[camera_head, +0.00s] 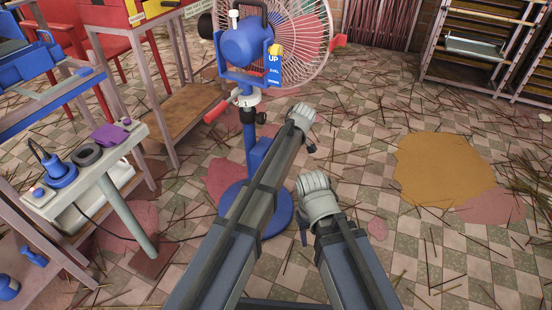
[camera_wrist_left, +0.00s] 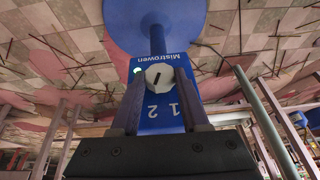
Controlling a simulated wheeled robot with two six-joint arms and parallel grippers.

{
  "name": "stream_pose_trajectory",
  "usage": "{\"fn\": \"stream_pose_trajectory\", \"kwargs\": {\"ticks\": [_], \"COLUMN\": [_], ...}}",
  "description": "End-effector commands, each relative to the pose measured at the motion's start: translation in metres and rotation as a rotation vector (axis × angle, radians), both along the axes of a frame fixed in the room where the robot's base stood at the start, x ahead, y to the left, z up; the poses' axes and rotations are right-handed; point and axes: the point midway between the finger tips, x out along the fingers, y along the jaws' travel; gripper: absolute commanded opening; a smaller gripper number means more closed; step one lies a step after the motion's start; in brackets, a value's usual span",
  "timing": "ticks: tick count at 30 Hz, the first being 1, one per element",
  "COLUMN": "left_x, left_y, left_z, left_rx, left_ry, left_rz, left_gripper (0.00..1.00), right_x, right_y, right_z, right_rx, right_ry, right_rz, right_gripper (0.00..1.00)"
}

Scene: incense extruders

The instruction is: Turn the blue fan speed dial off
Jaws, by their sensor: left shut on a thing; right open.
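The fan (camera_head: 250,45) has a blue motor housing, a wire cage and a blue post. A blue panel marked 1 and 2 (camera_wrist_left: 160,110), upside down in the left wrist view, carries a round pale dial (camera_wrist_left: 159,75) with a short dark slanted mark. My left gripper (camera_wrist_left: 158,88) has a finger on each side of the dial and is shut on it. My right arm is low and to the right, away from the fan. Its fingers are not clearly visible.
A small table (camera_head: 102,180) with a blue device and purple cloth stands left. A wooden bench (camera_head: 185,120) is behind it. The fan's round blue base (camera_head: 281,217) is on the floor. Shelves (camera_head: 480,45) stand back right. Thin sticks litter the tiled floor, otherwise open at right.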

Motion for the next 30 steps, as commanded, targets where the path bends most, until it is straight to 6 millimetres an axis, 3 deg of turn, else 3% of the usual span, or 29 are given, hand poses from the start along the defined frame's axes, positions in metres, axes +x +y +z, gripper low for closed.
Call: {"fn": "stream_pose_trajectory", "kwargs": {"ticks": [11, 30], "left_x": [-0.004, -0.013], "left_y": [0.001, 0.003], "left_z": [-0.001, -0.006], "left_rx": [-0.018, -0.153], "left_ry": [-0.054, -0.469], "left_rz": [-0.001, 0.000], "left_gripper": [0.00, 0.00], "right_x": [0.000, 0.000], "right_y": [0.000, 0.000], "right_z": [-0.001, -0.027], "right_rx": [0.000, 0.000], "right_ry": [0.000, 0.000], "right_rz": [0.000, 0.000], "right_gripper": [0.50, 0.50]}}
